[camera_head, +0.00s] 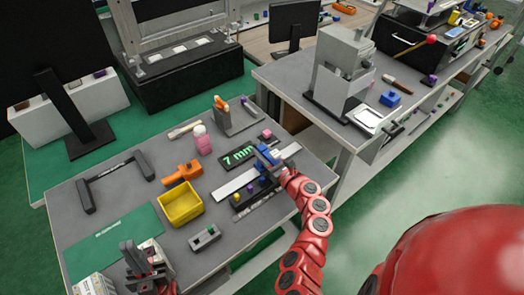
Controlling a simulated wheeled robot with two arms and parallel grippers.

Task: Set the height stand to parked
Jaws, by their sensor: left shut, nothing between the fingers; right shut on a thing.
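The fixture that I take for the height stand stands at the right side of the near bench, with a dark display (238,157) reading "7 mm" in green. A pale metal bar (237,184) runs slantwise in front of the display. My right gripper (266,158) is at the right end of the display, shut on a blue part of the fixture; the fingers hide much of that part. My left gripper (143,262) is shut and empty, low over the near left of the bench, well away from the stand.
A yellow bin (180,204), an orange tool (183,173), a pink bottle (202,139) and a grey bracket (115,180) stand left of the fixture. A small grey box (205,237) is in front. A green mat (112,242) covers the near left.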

